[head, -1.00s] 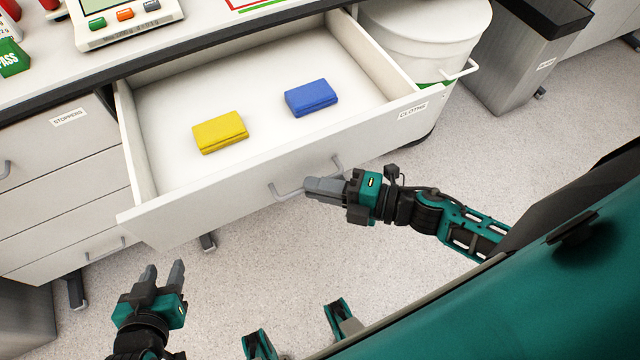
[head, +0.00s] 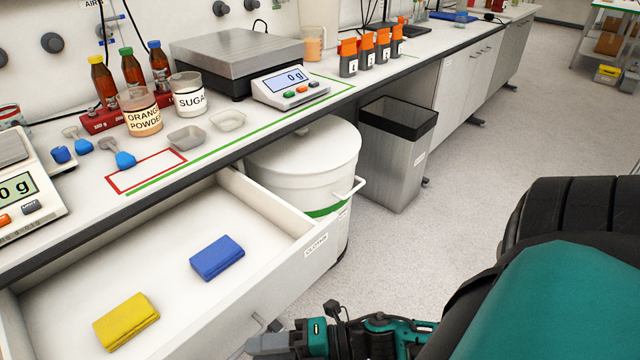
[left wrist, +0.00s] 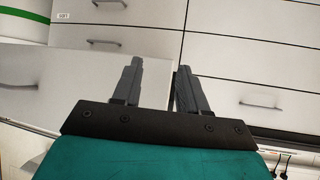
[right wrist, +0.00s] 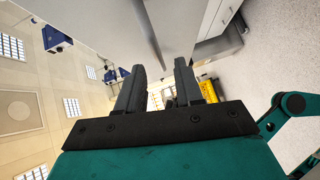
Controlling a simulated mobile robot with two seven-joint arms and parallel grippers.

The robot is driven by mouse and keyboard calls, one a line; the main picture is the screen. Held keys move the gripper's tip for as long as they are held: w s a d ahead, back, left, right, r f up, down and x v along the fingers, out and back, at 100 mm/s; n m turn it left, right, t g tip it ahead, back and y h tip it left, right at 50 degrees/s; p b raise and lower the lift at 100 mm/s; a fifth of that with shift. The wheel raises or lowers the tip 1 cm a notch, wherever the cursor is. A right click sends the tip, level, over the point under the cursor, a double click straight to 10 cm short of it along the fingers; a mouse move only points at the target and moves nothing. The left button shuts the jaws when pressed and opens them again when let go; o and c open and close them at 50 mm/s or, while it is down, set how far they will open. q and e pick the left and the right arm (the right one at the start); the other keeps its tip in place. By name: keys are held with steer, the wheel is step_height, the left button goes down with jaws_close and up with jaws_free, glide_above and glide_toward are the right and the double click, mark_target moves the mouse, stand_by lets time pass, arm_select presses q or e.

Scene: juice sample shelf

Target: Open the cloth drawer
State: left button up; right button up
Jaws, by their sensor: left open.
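The cloth drawer (head: 285,268), labelled "CLOTHS", stands pulled out from under the counter. A yellow cloth (head: 126,322) and a blue cloth (head: 217,259) lie folded inside it. My right gripper (head: 262,342) is at the bottom edge of the head view, close to the drawer's front handle (head: 274,326); contact cannot be told. In the right wrist view its fingers (right wrist: 159,66) are apart, with a pale panel ahead. My left gripper (left wrist: 158,65) is outside the head view. Its wrist view shows its fingers open and empty before pale drawer fronts.
A white lidded bin (head: 302,165) stands right behind the drawer, and a grey waste bin (head: 395,155) stands further right. Scales, jars and bottles crowd the counter (head: 225,160) above. The floor (head: 440,215) to the right is clear.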

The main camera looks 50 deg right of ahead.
steer(key=v, duration=0.9)
steer(key=shift+s+d, duration=0.25)
steer(key=w+m+t+h+p, duration=0.25)
steer(key=w+m+h, duration=0.45)
steer(key=m, duration=0.6)
steer(key=a+f+m+g+h, duration=0.2)
steer(key=a+f+m+h, duration=0.1)
steer(key=m, duration=0.7)
steer(key=a+f, duration=0.1)
steer(key=a, duration=0.1)
steer(key=shift+s+a+g, duration=0.2)
steer(key=shift+a+g, duration=0.15)
